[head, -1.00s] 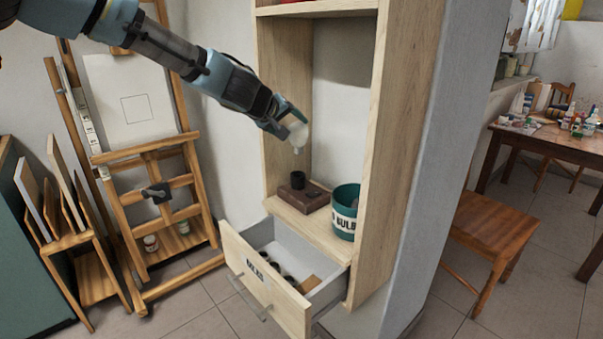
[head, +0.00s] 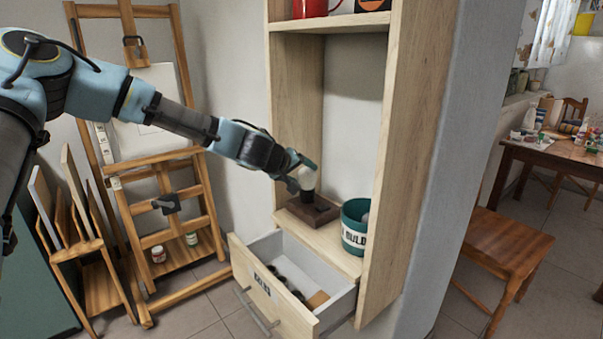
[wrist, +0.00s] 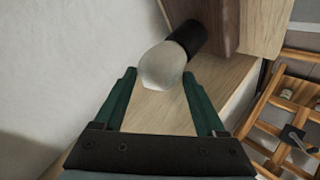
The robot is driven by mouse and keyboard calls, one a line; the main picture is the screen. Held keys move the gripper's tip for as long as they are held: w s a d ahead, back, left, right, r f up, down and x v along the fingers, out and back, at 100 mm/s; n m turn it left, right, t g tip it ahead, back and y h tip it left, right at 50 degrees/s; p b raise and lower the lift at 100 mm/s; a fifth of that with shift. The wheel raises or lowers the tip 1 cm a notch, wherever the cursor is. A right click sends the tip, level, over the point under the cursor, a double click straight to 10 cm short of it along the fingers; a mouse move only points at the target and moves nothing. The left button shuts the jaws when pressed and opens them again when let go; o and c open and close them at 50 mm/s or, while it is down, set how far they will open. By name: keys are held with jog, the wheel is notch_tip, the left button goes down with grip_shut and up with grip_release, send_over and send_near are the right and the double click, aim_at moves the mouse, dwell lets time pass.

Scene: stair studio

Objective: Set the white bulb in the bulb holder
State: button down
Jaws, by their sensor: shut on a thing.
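The white bulb (head: 306,178) is between the fingers of my gripper (head: 301,175), which is shut on it. Its lower end meets the top of the black bulb holder (head: 308,194), which stands on a brown block (head: 314,211) on the cabinet shelf. The wrist view shows the bulb (wrist: 162,67) between the two green fingers of my gripper (wrist: 160,75), in line with the black holder (wrist: 190,37). The bulb's neck is hidden, so I cannot tell how deep it sits.
A green bucket (head: 354,240) with a bulb label stands right of the block. An open drawer (head: 285,298) with several dark items juts out below. The cabinet's side panel (head: 410,150) bounds the right; a shelf (head: 330,22) hangs above. A wooden easel (head: 195,190) stands left.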

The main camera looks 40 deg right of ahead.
grip_release()
jog(key=shift+r, duration=0.1)
jog(key=shift+r, duration=0.1)
jog(key=b+v, duration=0.1)
jog(key=v, duration=1)
jog(key=shift+s+a+r, duration=0.2)
jog(key=shift+a, duration=0.15)
